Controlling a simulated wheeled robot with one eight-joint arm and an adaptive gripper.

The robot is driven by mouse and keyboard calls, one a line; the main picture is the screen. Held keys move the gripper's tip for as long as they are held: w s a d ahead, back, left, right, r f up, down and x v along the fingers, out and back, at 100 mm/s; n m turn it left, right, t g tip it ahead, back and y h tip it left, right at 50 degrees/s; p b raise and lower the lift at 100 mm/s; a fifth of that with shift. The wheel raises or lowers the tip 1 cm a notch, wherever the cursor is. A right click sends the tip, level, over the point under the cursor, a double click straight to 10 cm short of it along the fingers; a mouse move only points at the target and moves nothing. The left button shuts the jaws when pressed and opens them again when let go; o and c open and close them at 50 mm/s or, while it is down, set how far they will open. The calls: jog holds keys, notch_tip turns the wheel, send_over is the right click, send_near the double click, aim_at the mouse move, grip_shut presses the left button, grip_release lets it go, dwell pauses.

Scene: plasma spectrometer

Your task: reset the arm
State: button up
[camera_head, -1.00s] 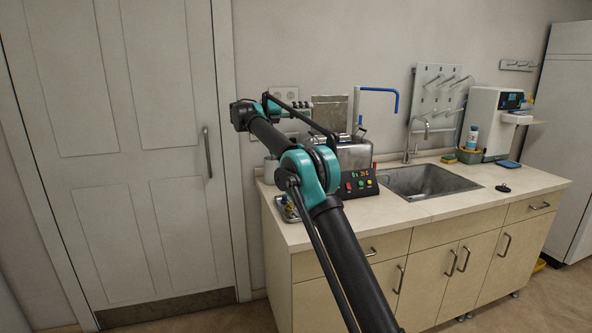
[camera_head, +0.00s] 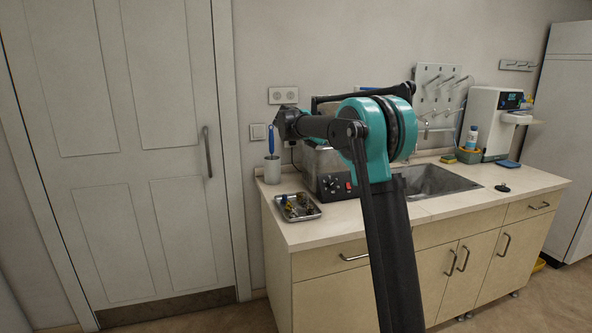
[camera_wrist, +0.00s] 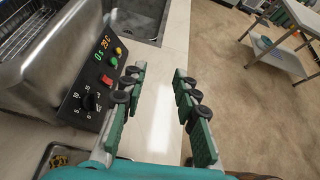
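My gripper (camera_wrist: 160,100) shows in the wrist view with its two green-padded fingers spread apart and nothing between them. It is over the front edge of the counter, just right of the control panel of a steel bath-like device. In the head view my arm rises from the bottom and bends at a teal elbow in front of the counter. The gripper itself cannot be made out there; the forearm's dark end lies in front of the device.
The steel device (camera_wrist: 60,50) with its dial panel stands close left of the gripper. A small metal tray (camera_head: 304,213) holds small parts at the counter's left end. The sink (camera_head: 440,183) lies to the right. Open floor (camera_wrist: 235,80) lies beyond the counter edge.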

jog(key=s+d+f+m+y, duration=0.3)
jog(key=s+f+m, duration=0.3)
jog(key=s+f, duration=0.4)
jog(key=s+d+f+m+y, duration=0.3)
jog(key=s+f+m, duration=0.3)
jog(key=s, duration=0.6)
jog(key=s+a+f+m+y, duration=0.2)
jog(key=s+f+m, duration=0.3)
jog(key=s+f, duration=0.3)
jog(key=s+a+f+m+y, duration=0.2)
jog(key=s+f+m, duration=0.3)
jog(key=s, duration=0.9)
notch_tip(320, 180, down, 3)
jog(key=shift+s+f+m+y, duration=0.2)
jog(key=shift+s+m+y, duration=0.1)
jog(key=shift+y, duration=0.5)
